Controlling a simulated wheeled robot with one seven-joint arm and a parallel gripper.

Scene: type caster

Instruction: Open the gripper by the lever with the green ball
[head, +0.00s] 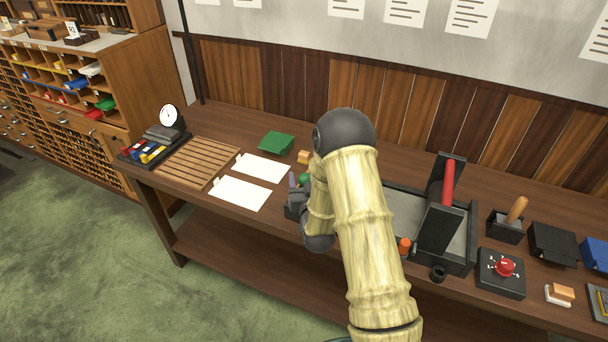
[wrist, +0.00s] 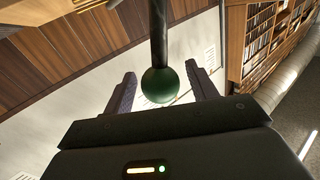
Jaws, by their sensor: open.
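The green ball (wrist: 160,86) sits on the end of a dark lever rod (wrist: 158,30) that comes in from the top of the wrist view. My gripper (wrist: 161,72) is open. Its two purple-grey fingers stand apart, one on each side of the ball in this picture, with no visible contact. I cannot tell how deep the ball lies between them. In the head view a little of the green ball (head: 304,179) shows beside my gripper (head: 297,183), over the bench. My arm hides most of the lever and whatever it is mounted on.
A black-framed tray with a red bar (head: 448,184) stands right of my arm, with an orange knob (head: 404,244) near it. A red-knobbed box (head: 502,272) stands at right.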

